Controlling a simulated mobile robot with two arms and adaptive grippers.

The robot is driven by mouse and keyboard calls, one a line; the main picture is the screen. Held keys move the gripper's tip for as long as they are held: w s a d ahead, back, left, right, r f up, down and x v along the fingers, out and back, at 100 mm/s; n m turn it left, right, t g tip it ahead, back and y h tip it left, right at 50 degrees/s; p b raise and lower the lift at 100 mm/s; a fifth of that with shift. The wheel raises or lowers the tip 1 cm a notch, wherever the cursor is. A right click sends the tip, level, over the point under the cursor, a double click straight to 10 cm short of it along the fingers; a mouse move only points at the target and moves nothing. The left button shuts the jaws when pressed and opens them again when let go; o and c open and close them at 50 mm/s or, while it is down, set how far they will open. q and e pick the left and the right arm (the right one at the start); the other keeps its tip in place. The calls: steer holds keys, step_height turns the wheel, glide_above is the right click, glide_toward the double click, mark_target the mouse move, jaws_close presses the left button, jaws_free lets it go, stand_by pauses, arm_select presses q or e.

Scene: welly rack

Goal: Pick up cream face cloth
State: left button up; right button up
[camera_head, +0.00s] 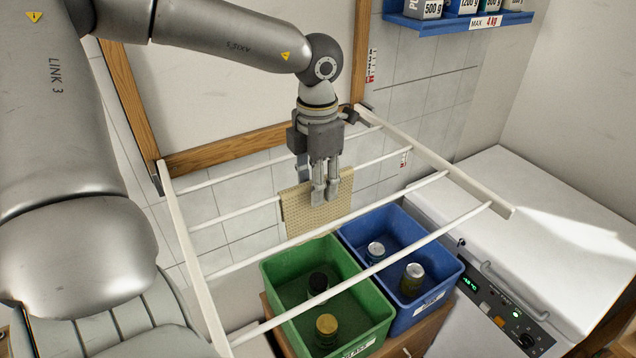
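The cream face cloth (297,213) hangs over a white rail of the rack (180,240), above the tubs. It has a waffle-like texture, and its lower part hangs down behind the nearer rail. My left gripper (325,192) points down at the cloth's upper right part, and its fingers overlap the cloth in the picture. The gripper hides part of the cloth and its top edge. I cannot tell whether the fingers are closed on the cloth or only in front of it. My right gripper is not in view.
A white appliance (510,215) with a control panel stands at the right. A blue shelf (450,24) is on the wall. The rack's rails cross the space around the gripper.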

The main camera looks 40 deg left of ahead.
arm_select(q)
jaws_close()
